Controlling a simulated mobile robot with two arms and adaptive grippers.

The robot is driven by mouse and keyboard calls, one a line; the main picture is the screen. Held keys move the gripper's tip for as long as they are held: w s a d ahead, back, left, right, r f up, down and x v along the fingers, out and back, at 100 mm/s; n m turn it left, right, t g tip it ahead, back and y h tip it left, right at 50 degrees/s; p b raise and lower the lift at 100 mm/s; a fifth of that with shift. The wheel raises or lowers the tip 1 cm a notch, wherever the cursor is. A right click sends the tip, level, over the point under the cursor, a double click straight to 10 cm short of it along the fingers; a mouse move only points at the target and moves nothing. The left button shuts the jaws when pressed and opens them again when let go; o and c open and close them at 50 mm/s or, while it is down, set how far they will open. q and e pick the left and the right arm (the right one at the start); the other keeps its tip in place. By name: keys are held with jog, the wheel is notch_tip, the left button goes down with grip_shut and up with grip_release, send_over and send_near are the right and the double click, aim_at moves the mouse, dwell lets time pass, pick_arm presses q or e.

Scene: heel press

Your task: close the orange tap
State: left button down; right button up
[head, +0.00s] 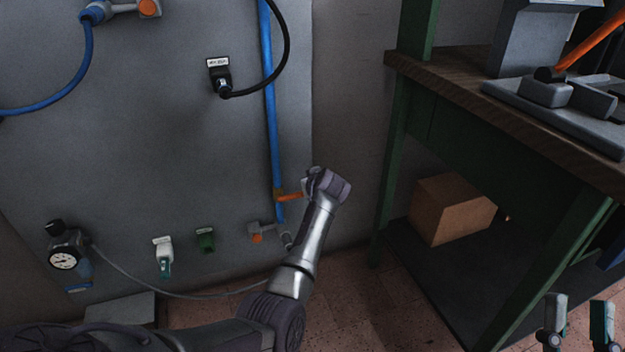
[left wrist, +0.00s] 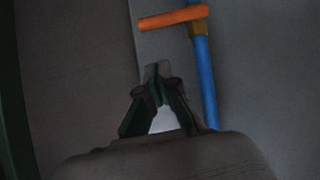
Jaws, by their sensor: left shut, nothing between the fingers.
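The orange tap handle (head: 290,197) sticks out sideways from a brass valve (head: 278,195) on the vertical blue pipe (head: 269,100). In the left wrist view the handle (left wrist: 174,17) lies across the line of the pipe (left wrist: 206,85), at the top of the picture. My left gripper (left wrist: 158,70) is shut and empty. Its fingertips appear below the handle in that view, with a visible gap. In the head view my left wrist hides most of that gripper, beside the handle's right end. My right gripper (head: 578,318) is open and empty at the bottom right.
A green workbench (head: 455,85) stands at right, with a cardboard box (head: 450,208) on its lower shelf. Another orange-handled valve (head: 257,238) sits low on the panel, left of the pipe. A gauge (head: 64,258) is at lower left.

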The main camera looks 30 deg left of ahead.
pick_arm(q)
jog(key=shift+p+v, duration=0.65)
jog(key=shift+v, duration=1.35)
pick_arm(e)
notch_tip(320, 180, down, 6)
jog(key=w+g+h, duration=0.1)
jog(key=w+g, duration=0.2)
jog(key=g, duration=0.1)
jog(key=shift+g+h, duration=0.3)
pick_arm(q)
jog(key=shift+f, duration=0.1)
